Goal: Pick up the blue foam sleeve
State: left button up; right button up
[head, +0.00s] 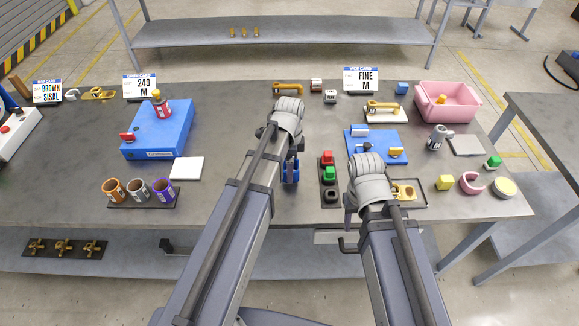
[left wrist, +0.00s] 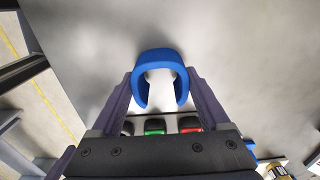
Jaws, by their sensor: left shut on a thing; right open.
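The blue foam sleeve (left wrist: 160,62) is a C-shaped piece with its opening toward me in the left wrist view. It sits between the two fingers of my left gripper (left wrist: 161,95), which is shut on it. In the head view the sleeve (head: 291,173) shows as a small blue patch below my left wrist, mostly covered by the gripper. The grey table top lies beyond it. My right gripper (head: 350,207) is open, on the right of the head view, largely hidden behind its own wrist. I see nothing held in it.
A dark strip (head: 321,194) with red, green and black pieces stands just right of the sleeve. A white pad (head: 187,168) and cup rack (head: 168,205) are left. Table between pad and left arm is clear.

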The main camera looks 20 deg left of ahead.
notch_tip(320, 180, up, 9)
jog(key=p, duration=0.8)
jog(key=shift+r+p, duration=0.2)
jog(key=shift+p, duration=0.2)
